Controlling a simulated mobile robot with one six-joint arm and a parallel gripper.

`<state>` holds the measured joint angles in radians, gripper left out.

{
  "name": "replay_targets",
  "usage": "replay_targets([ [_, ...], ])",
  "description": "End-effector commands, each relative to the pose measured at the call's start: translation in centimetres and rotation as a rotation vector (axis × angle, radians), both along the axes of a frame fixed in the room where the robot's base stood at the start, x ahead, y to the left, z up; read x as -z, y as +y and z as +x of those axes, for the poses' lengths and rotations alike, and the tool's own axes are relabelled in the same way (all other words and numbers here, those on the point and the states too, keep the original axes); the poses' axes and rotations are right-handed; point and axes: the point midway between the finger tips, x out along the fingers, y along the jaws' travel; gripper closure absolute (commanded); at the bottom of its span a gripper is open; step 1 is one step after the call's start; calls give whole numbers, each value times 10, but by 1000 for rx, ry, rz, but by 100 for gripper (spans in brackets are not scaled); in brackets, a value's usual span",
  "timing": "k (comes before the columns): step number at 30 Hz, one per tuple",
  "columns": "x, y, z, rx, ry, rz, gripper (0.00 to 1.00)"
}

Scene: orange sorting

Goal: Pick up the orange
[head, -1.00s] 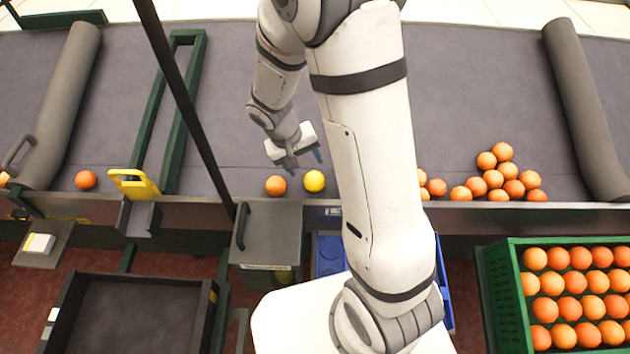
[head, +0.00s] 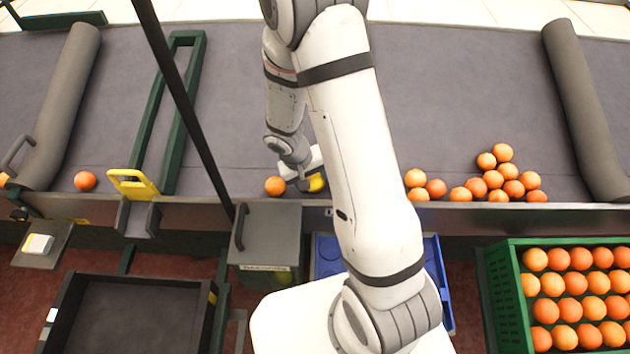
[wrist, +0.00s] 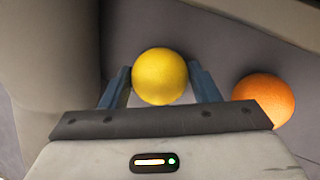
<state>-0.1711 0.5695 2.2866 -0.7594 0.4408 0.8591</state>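The nearest orange (head: 275,186) lies on the grey conveyor near its front edge, just left of my gripper (head: 306,182). In the wrist view that orange (wrist: 264,100) is outside the fingers, beyond the right one. A yellow fruit (head: 316,183) sits beside it on the belt, partly covered by my gripper. In the wrist view the yellow fruit (wrist: 160,76) is between the two fingers of my gripper (wrist: 160,72). The fingers are apart, one on each side of it. I cannot tell whether they touch it.
Several oranges (head: 495,180) are piled on the belt to the right. Another orange (head: 85,180) lies at the left. A green crate (head: 497,290) of oranges stands front right, a black tray (head: 68,310) front left. A dark post (head: 180,100) rises left of my arm.

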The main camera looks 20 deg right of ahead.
Motion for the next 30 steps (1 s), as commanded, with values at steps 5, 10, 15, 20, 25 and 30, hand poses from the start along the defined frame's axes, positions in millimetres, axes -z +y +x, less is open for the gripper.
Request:
replay_targets([
  [5,0,0,0,1,0,0,60],
  [10,0,0,0,1,0,0,73],
  [15,-1,-1,0,1,0,0,73],
  [20,-10,-1,1,2,-3,-1,73],
  [25,-40,-1,2,3,-7,0,73],
  [30,-72,-1,1,4,-5,1,73],
])
